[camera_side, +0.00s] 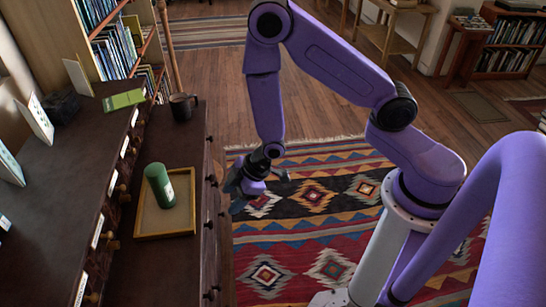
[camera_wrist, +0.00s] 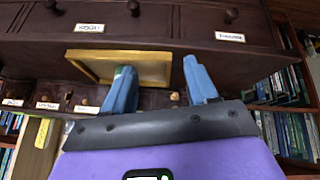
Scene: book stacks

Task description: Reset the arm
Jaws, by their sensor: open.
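My gripper (camera_side: 238,193) is at the end of my purple arm, just right of the dark cabinet's front edge and apart from the tray. In the wrist view its two blue fingers (camera_wrist: 160,78) are spread, with nothing between them. A green can (camera_side: 160,186) with a pale label stands in a shallow tray with a yellow rim (camera_side: 166,236) on the cabinet ledge. The tray's rim also shows beyond the fingers in the wrist view (camera_wrist: 158,68). A bit of green shows there beside the left finger, mostly hidden.
A dark mug (camera_side: 181,108) stands on the ledge behind the tray. A green book (camera_side: 123,99) lies on the higher cabinet top, near upright cards and a bookshelf (camera_side: 115,50). A patterned rug (camera_side: 315,200) covers the floor, with open room above it.

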